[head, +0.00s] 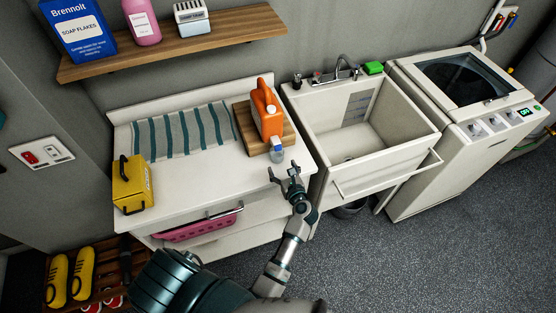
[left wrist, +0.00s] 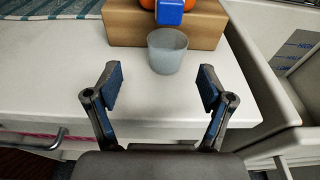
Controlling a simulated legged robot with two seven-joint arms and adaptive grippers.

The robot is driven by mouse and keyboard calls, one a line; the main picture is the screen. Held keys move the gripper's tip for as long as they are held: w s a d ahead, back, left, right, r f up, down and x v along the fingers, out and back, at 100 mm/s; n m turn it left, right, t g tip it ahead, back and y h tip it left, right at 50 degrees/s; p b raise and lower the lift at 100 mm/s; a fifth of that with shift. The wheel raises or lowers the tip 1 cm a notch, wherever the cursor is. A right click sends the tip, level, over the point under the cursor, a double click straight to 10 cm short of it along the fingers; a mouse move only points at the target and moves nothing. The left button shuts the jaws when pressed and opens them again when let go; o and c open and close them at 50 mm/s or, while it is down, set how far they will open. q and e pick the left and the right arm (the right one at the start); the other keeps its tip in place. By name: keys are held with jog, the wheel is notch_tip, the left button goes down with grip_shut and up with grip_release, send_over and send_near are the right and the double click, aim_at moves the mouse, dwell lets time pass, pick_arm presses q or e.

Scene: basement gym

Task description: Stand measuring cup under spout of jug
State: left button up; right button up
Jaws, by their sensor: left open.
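An orange jug (head: 267,112) stands on a wooden block (head: 244,122) on the white counter. Its blue spout (left wrist: 169,13) points toward me over the block's front edge. A translucent measuring cup (left wrist: 167,53) stands upright on the counter, just in front of the block (left wrist: 120,27). The spout appears right above or slightly behind the cup's rim; the exact offset is hard to tell. In the head view the cup (head: 277,156) is small and pale. My left gripper (head: 284,174) is open and empty at the counter's front edge, its fingers (left wrist: 160,84) apart and short of the cup.
A sink (head: 357,129) lies right of the counter, then a washing machine (head: 466,110). A striped towel (head: 183,131) and a yellow box (head: 133,184) lie to the left on the counter. A pink basket (head: 200,228) shows in an open drawer below. A shelf (head: 178,44) hangs above.

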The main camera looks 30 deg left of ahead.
pick_arm(q)
jog(key=s+d+f+m+t+h, duration=0.1)
jog(key=d+f+m+t+h, duration=0.3)
jog(key=f+m, duration=0.5)
jog(key=s+d+f+m+t+h, duration=0.1)
jog(key=d+f+m+h, duration=0.2)
jog(key=d+f+m, duration=0.65)
jog(key=s+f+m+g+h, duration=0.3)
jog(key=s+f+m+h, duration=0.2)
jog(key=s+f+m, duration=0.65)
jog(key=s+f+m+g+h, duration=0.1)
jog(key=s+f+m+g, duration=0.4)
jog(key=s+f+m, duration=0.65)
jog(key=s+a+f+m+g, duration=0.2)
jog(key=s+f, duration=0.1)
jog(key=s, duration=0.5)
jog(key=s+a+f+m+g, duration=0.2)
jog(key=s+a+f, duration=0.1)
jog(key=s, duration=0.5)
jog(key=s+a+f+m+g+y, duration=0.1)
jog(key=s+a+f+m+g, duration=0.1)
jog(key=s, duration=0.6)
jog(key=shift+a+f+m, duration=0.45)
jog(key=shift+a+f, duration=0.15)
jog(key=shift+f, duration=0.4)
pick_arm(e)
jog(key=shift+s+d+f, duration=0.1)
jog(key=shift+d+f, duration=0.1)
jog(key=shift+d, duration=0.9)
